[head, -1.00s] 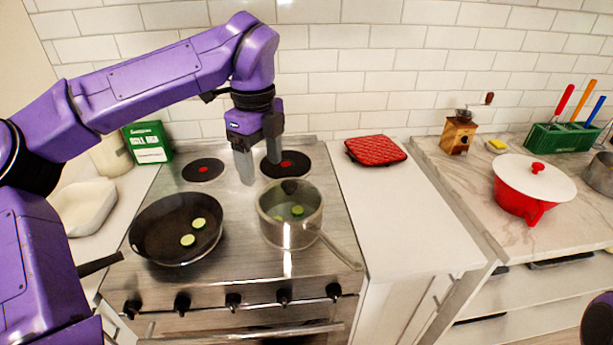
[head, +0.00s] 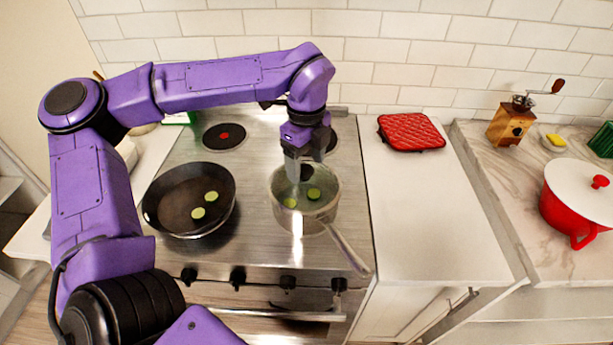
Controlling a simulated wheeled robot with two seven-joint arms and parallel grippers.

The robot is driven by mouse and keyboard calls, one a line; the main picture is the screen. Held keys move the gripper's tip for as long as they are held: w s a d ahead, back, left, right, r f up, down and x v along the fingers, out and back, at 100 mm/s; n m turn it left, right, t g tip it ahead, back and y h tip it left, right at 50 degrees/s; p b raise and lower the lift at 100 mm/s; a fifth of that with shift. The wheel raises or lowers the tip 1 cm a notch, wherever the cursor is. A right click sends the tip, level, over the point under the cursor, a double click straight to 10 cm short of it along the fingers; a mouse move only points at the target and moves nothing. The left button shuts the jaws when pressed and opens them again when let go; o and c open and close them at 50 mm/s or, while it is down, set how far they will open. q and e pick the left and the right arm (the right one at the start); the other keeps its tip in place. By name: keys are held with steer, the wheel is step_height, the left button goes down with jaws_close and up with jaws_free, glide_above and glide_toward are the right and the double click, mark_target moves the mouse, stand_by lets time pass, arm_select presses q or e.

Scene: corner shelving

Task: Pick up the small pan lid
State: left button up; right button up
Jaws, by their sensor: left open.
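The small pan lid (head: 325,182) appears as a clear glass lid with a dark knob, resting on the saucepan (head: 318,222) at the right front of the stove. Green slices (head: 314,194) show through it. My left gripper (head: 301,170) is open and points down over the lid, its fingertips at the height of the knob in the picture. The fingers partly cover the knob, so I cannot tell whether they touch it or stand around it. My right gripper is not in view.
A black frying pan (head: 189,199) with green slices stands left of the saucepan. The saucepan's handle (head: 347,247) points to the front right. A red pot holder (head: 411,132) lies on the white counter. A red pot (head: 574,205) with a white lid and a wooden grinder (head: 511,122) stand farther right.

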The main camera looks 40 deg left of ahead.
arm_select(q)
steer(key=shift+f, duration=0.35)
steer(key=shift+s+r, duration=0.15)
steer(key=shift+s, duration=0.3)
steer(key=c, duration=0.4)
jaws_close()
steer(key=shift+w+r, duration=0.1)
steer(key=shift+w, duration=0.1)
